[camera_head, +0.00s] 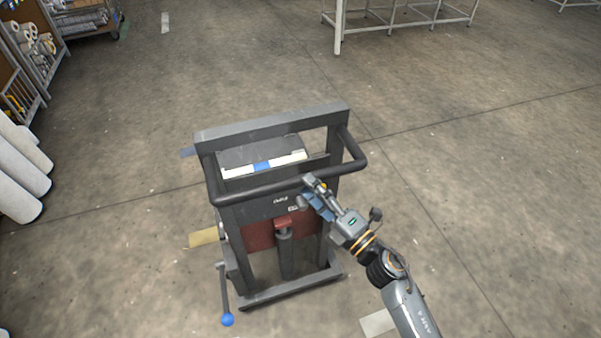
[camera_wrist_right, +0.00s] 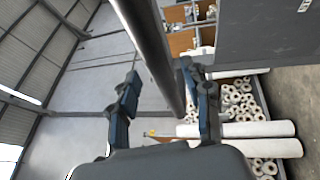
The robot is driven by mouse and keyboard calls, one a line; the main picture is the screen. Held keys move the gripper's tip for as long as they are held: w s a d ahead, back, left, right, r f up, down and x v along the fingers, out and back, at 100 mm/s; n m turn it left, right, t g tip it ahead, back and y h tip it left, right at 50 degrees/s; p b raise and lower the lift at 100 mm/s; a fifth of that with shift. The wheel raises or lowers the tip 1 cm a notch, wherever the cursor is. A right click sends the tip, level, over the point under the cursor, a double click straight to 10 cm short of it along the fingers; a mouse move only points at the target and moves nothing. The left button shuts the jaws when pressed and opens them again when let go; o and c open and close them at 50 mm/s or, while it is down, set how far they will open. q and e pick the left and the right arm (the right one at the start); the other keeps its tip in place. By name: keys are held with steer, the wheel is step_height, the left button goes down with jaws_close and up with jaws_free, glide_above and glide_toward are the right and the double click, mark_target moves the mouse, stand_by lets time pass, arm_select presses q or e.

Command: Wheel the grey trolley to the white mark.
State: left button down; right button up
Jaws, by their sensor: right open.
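The grey trolley (camera_head: 270,125) stands upright on the floor in the middle of the head view, with a dark bar handle (camera_head: 352,152) bent around its near side. My right gripper (camera_head: 314,194) is open at the handle's near bar. In the right wrist view the dark bar (camera_wrist_right: 152,45) runs down between the two open fingers (camera_wrist_right: 163,100), closer to the right one; I cannot tell whether it touches. A pale, whitish mark (camera_head: 378,322) lies on the floor near the trolley's right front, partly behind my arm. My left gripper is not in view.
A yellow mark (camera_head: 203,237) and a blue mark (camera_head: 187,152) lie at the trolley's left. A lever with a blue knob (camera_head: 227,320) sticks out at its front left. White rolls (camera_head: 20,175) lie at the left edge. A white-framed table (camera_head: 338,35) stands behind. Floor between is clear.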

steer(key=shift+p+x, duration=0.3)
steer(key=shift+x, duration=1.65)
jaws_close()
